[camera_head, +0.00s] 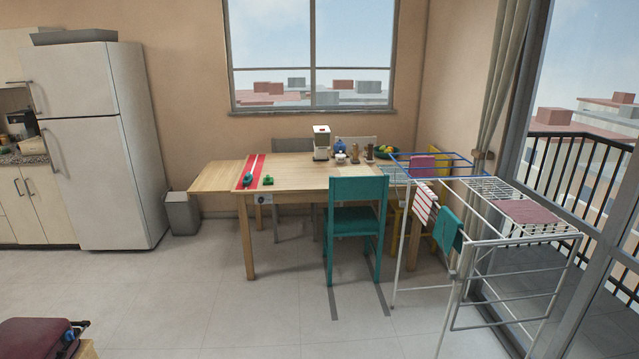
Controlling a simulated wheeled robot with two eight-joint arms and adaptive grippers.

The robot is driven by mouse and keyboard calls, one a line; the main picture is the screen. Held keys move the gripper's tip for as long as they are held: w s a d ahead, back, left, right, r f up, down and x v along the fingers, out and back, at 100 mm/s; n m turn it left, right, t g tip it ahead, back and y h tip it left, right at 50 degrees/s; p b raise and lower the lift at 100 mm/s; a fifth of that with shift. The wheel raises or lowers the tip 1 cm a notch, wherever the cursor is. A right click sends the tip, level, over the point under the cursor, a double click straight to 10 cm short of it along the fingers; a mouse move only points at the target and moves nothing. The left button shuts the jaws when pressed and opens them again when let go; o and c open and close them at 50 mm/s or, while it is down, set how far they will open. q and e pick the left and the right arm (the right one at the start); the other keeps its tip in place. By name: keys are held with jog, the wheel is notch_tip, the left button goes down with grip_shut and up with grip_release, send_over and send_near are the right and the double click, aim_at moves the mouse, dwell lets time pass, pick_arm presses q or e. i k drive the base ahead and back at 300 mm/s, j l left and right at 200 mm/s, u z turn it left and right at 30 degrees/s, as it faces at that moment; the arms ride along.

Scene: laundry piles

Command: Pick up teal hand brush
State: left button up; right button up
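Two small teal-green items lie near the front left of the wooden table (300,176). One teal item (248,179) is on the red runner with white stripes (252,166). The other, a greener item (268,181), lies just to its right. Either could be the hand brush; they are too small to tell. Neither of my grippers is in view.
A teal chair (357,195) stands at the table's front. A drying rack (520,236) with cloths stands to the right. A fridge (95,140) and grey bin (183,213) are left. A dark red item (35,338) shows at bottom left. The floor before the table's left half is clear.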

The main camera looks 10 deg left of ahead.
aim_at(249, 178)
jog(key=i+j+u, duration=0.3)
jog(key=i, duration=0.7)
jog(key=i+u, duration=0.35)
jog(key=i, duration=1.7)
jog(key=i+j+z, duration=0.1)
jog(key=i, duration=0.9)
jog(key=i+j+z, duration=0.1)
jog(key=i, duration=0.95)
